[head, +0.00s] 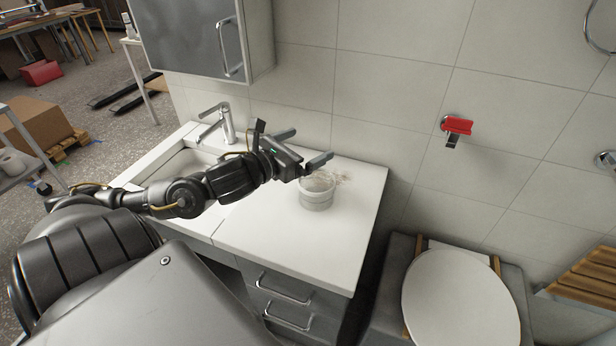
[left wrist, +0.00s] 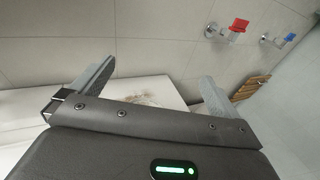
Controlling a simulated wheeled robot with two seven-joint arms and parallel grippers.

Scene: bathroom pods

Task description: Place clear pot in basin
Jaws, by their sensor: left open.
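The clear pot (head: 316,194) stands upright on the white counter, right of the basin, in the head view. The basin (head: 178,168) is set into the left part of the counter, partly hidden behind my left arm. My left gripper (head: 308,147) is open, with its fingers above and behind the pot's rim, and nothing shows between them. My right gripper is not in view.
A chrome faucet (head: 222,124) rises behind the basin. A grey wall cabinet (head: 200,38) hangs above it. Brownish marks (head: 338,178) lie on the counter beside the pot. The counter's right part (head: 345,235) is clear. A toilet (head: 458,300) stands to the right.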

